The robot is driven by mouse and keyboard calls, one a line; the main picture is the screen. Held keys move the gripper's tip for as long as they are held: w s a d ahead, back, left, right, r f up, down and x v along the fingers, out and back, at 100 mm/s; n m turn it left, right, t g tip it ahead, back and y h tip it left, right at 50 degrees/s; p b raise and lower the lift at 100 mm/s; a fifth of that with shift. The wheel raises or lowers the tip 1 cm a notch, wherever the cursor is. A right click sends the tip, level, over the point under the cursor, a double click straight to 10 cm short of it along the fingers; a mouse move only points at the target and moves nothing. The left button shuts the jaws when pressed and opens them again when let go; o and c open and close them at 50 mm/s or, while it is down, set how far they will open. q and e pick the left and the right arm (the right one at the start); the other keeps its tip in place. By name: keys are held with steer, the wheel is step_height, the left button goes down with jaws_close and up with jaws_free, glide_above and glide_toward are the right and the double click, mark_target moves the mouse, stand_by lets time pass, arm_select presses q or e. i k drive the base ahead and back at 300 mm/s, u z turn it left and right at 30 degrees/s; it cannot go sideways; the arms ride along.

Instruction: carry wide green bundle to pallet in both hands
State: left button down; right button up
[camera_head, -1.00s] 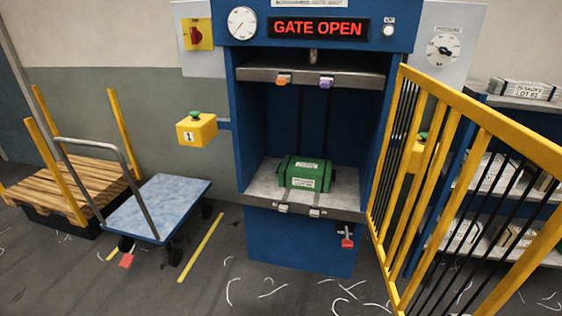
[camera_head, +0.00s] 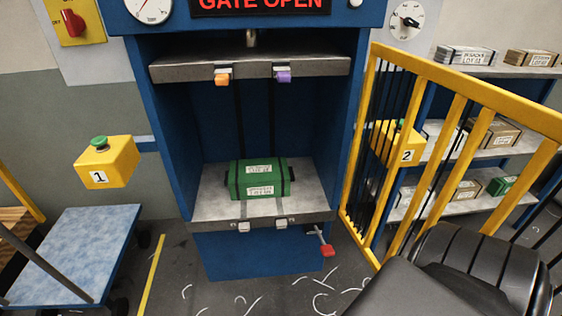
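The wide green bundle (camera_head: 262,181) lies on the grey lower plate (camera_head: 212,205) inside the blue press. It has white labels and dark straps, and nothing of mine touches it. My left gripper is not in view either.
The yellow gate (camera_head: 455,100) stands open on the right of the press. A blue-topped cart (camera_head: 75,255) is at the left. Yellow button box 1 (camera_head: 107,162) juts out left of the press. A red-handled lever (camera_head: 327,250) hangs below the plate. Shelves (camera_head: 470,150) stand behind the gate.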

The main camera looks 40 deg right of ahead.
mark_target(268, 177)
steer(key=z, duration=0.2)
steer(key=i, duration=0.9)
steer(key=z, duration=0.35)
